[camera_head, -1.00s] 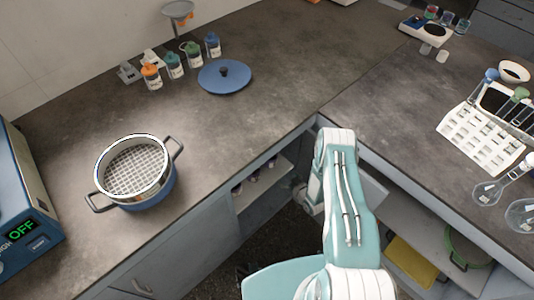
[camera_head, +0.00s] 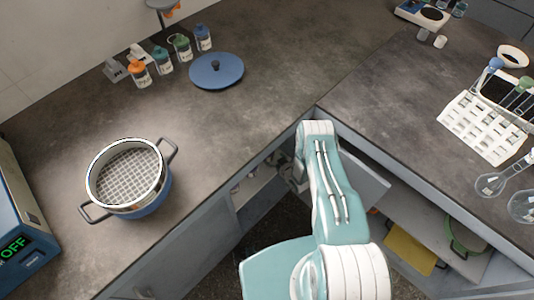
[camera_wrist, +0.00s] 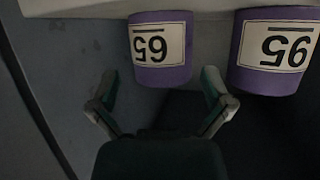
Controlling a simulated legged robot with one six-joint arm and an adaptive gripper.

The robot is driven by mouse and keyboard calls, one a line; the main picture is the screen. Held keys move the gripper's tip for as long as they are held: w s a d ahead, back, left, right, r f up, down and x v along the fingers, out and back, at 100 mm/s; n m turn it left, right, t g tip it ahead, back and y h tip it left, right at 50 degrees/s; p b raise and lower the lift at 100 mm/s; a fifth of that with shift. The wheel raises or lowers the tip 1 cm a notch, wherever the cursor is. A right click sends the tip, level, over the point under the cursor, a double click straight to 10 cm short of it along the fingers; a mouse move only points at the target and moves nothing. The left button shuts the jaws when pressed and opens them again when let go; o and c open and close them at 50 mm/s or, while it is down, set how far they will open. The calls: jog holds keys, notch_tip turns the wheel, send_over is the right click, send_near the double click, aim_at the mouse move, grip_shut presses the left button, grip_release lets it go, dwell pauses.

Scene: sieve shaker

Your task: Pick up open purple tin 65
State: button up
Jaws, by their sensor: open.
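In the wrist view, which is upside down, two purple tins stand side by side against a pale shelf. The left one is tin 65 (camera_wrist: 163,77), with a white label. The right one is a purple tin labelled 95 (camera_wrist: 262,83). My gripper (camera_wrist: 158,88) is open and empty, its fingers spread to either side of tin 65's near end. I cannot tell whether the fingers touch it. Whether the tin's lid is open is not clear. In the head view my arm reaches down at the counter corner, and the gripper and tins are hidden.
The counter (camera_head: 270,60) holds a sieve in a blue pot (camera_head: 150,205), a blue lid (camera_head: 216,72), small bottles and a white test-tube rack (camera_head: 470,130). Below it are cabinets, with a yellow item (camera_head: 408,250) and a green pot (camera_head: 465,238) on an open shelf.

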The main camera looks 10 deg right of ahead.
aim_at(267, 153)
jog(key=shift+x, duration=2.9)
jog(key=shift+s+a, duration=0.1)
jog(key=shift+a, duration=0.05)
jog(key=c, duration=0.9)
